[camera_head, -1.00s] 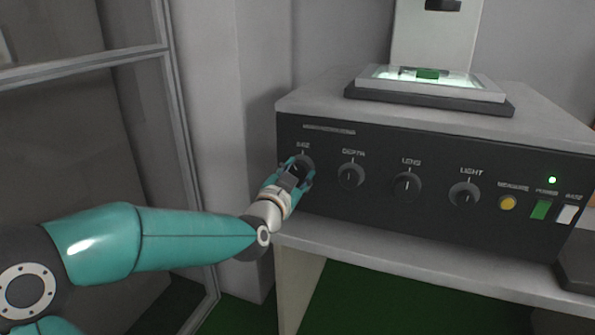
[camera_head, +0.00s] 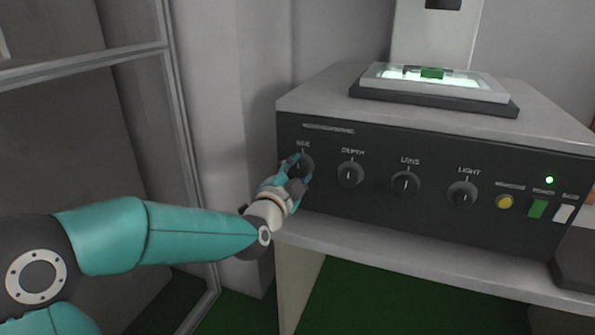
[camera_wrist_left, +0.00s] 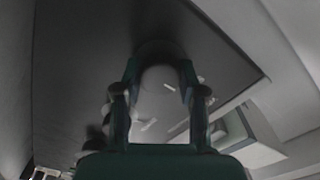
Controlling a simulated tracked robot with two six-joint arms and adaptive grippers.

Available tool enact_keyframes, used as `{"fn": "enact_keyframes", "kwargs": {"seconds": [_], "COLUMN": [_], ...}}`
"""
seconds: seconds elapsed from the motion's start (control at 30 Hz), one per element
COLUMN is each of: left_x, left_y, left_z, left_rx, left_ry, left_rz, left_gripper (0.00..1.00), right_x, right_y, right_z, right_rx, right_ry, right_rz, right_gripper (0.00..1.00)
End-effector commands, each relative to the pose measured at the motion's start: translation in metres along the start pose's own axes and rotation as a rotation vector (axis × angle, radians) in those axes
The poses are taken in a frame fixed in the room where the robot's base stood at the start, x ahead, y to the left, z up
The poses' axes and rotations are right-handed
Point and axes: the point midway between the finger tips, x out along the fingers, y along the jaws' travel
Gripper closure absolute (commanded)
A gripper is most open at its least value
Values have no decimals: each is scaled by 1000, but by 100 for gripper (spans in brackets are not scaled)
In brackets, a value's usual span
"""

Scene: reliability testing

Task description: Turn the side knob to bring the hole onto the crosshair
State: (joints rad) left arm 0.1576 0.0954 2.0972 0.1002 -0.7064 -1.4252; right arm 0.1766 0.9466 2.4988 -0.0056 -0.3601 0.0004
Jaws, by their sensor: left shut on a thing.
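The side knob (camera_head: 306,164) is the leftmost dark round knob on the front panel, under a label that reads like "SIDE". My left gripper (camera_head: 298,167) is shut on it, fingers on either side of its rim. In the left wrist view the gripper (camera_wrist_left: 160,100) frames the blurred knob between its fingers. A small green part (camera_head: 432,73) lies on the lit stage (camera_head: 462,78) on top of the machine. The hole and the crosshair cannot be made out. My right gripper does not show.
To the right on the panel are the depth knob (camera_head: 351,174), lens knob (camera_head: 405,184), light knob (camera_head: 462,194), a yellow button (camera_head: 504,202), a green switch (camera_head: 538,208) and a white switch (camera_head: 564,213). A glass partition (camera_head: 85,120) stands at the left.

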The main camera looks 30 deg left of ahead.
Motion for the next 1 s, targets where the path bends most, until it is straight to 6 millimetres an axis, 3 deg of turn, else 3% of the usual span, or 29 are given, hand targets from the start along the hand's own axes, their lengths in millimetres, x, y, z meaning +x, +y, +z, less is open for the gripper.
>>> {"fn": "enact_keyframes", "kwargs": {"seconds": [0.3,0.33,0.47,0.8,1.0], "left_x": [0,0,0,-2,-21], "left_y": [4,4,3,1,0], "left_z": [0,0,0,0,-1], "left_rx": [1,1,1,0,-1], "left_ry": [1,1,1,1,1], "left_rz": [9,9,7,3,1], "left_gripper": [94,54,34,34,34], "right_x": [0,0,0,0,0], "right_y": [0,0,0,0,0], "right_z": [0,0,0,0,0], "right_rx": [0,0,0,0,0], "right_ry": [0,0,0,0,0], "right_rz": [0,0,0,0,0], "right_gripper": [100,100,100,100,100]}}
